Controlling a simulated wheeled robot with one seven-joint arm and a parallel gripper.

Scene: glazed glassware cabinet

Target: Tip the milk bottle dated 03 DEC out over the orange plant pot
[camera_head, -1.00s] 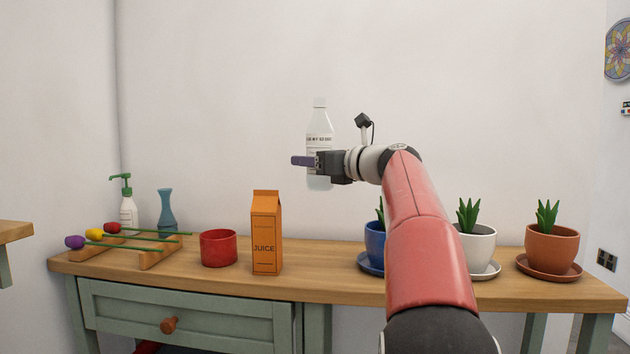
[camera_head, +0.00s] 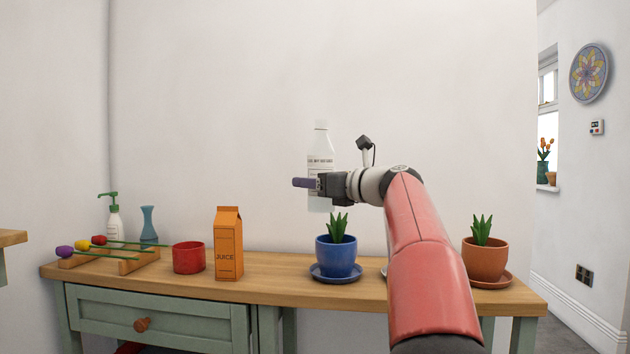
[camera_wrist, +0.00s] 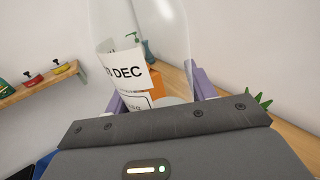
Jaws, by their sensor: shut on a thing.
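The milk bottle (camera_head: 321,143) is a clear bottle with a white cap and a white label. In the wrist view the bottle (camera_wrist: 150,25) shows a label part reading "DEC", the digits before it partly cut off. The orange plant pot (camera_head: 485,260), terracotta with a green plant, stands on a saucer at the right end of the bench, right of my arm and well apart from the bottle.
A blue pot (camera_head: 337,256) stands below the bottle. A white pot is hidden behind my arm. To the left are an orange juice carton (camera_head: 228,245), a red pot (camera_head: 189,258), a blue vase (camera_head: 149,225), a pump bottle (camera_head: 113,218) and a wooden rack (camera_head: 140,262) with flower-tipped sticks.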

